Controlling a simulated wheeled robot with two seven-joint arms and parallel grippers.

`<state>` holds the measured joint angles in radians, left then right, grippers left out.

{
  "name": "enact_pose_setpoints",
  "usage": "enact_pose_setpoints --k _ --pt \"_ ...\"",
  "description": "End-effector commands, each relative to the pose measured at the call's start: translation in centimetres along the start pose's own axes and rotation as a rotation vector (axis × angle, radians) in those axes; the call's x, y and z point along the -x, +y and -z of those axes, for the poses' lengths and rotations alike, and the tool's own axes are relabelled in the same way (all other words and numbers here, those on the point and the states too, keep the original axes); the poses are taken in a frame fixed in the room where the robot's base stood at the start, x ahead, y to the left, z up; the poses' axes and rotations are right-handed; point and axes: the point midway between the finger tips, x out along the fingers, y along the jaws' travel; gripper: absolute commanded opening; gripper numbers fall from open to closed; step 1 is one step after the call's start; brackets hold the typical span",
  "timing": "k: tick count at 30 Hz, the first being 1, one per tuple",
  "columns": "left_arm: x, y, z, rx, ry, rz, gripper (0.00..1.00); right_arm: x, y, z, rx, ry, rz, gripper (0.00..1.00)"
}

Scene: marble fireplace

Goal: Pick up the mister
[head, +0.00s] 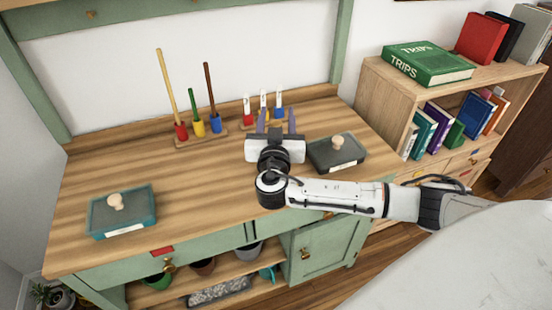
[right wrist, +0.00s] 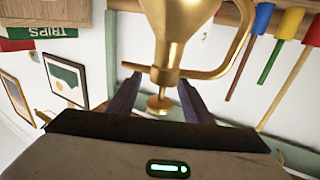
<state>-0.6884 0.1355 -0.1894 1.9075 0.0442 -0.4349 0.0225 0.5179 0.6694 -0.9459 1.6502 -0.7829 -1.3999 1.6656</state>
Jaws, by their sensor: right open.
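The mister shows in the right wrist view as a shiny brass body (right wrist: 183,32) with a curved handle on its right and a small round knob. That view is turned over, so the mister hangs from the top of the picture. My right gripper (head: 277,121) is open over the back of the wooden worktop. In the right wrist view, the gripper's fingers (right wrist: 157,98) stand on either side of the mister's knob, with gaps visible. In the head view I cannot make out the mister; my gripper seems to hide it. My left gripper is not in view.
A rack (head: 202,137) of long-handled tools stands left of my gripper, and short-handled tools (head: 247,111) stand just behind it. A lidded dark box (head: 347,155) lies close on the right, a teal one (head: 105,218) at front left. The middle-left worktop is clear.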

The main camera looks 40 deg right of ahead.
Motion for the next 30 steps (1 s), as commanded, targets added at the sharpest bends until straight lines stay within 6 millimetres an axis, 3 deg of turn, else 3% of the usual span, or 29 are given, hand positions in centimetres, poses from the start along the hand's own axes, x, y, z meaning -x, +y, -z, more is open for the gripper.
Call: enact_pose_setpoints --k 2,9,11,23,30 --pt "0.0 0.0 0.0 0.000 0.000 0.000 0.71 0.0 0.0 0.0 0.000 0.000 0.000 0.46" --pt "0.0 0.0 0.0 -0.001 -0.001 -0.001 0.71 0.1 0.0 0.0 0.001 0.000 0.000 0.07" --pt "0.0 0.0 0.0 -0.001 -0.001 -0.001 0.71 0.1 0.0 0.0 0.001 0.000 0.000 0.00" --pt "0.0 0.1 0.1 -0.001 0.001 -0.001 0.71 0.0 0.0 0.4 -0.002 0.002 0.000 0.00" --pt "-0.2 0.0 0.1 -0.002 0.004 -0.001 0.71 0.0 0.0 4.5 -0.007 0.004 0.000 0.00"
